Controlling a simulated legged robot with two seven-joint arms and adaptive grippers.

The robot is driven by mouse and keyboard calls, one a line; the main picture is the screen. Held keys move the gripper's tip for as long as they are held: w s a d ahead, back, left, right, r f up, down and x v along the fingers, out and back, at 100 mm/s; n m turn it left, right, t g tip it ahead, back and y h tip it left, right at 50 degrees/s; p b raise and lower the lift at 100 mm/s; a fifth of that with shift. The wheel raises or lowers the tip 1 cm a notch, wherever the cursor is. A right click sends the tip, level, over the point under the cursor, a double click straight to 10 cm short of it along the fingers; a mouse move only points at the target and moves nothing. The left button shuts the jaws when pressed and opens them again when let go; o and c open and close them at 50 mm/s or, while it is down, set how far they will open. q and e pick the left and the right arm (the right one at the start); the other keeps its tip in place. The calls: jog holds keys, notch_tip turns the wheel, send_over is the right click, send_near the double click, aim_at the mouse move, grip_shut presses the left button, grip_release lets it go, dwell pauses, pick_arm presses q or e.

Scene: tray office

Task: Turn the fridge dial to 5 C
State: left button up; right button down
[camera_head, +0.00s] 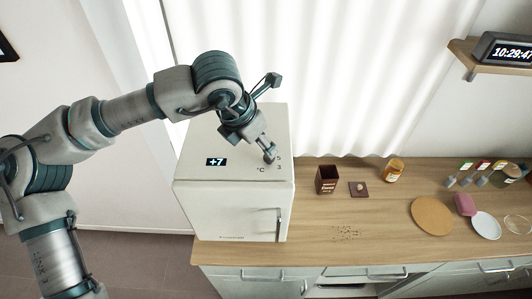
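The fridge (230,212) is a small white box at the left end of the wooden counter. Its top bears a small dark display (216,162) reading +7, with a °C mark and the figures 5 and 3 near the right edge. My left gripper (271,118) is above the fridge top, its two fingers spread apart. One finger points up and right; the other reaches down beside the printed figures. The dial is not clearly visible; my lower finger covers that spot, and I cannot tell whether it touches it. My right gripper is not in view.
On the counter (300,240) stand a dark red box (326,180), a small dark square (358,189), a jar (393,170), a round board (431,216), a pink block (465,204) and a white plate (486,225). A shelf (466,58) holds a clock (505,50).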

aim_at(265, 157)
pick_arm(q)
jog(key=x, duration=0.2)
jog(key=d+x, duration=0.1)
jog(key=x, duration=0.2)
jog(key=shift+f, duration=0.4)
jog(key=shift+w+a+f, duration=0.1)
jog(key=shift+a+f, duration=0.05)
jog(key=shift+f, duration=0.05)
jog(key=shift+w+a+f, duration=0.1)
jog(key=shift+a+f, duration=0.1)
jog(key=shift+a, duration=0.2)
jog(key=shift+c, duration=0.5)
jog(key=shift+d, duration=0.25)
jog(key=c, duration=0.8)
jog(key=shift+d+r, duration=0.1)
grip_shut()
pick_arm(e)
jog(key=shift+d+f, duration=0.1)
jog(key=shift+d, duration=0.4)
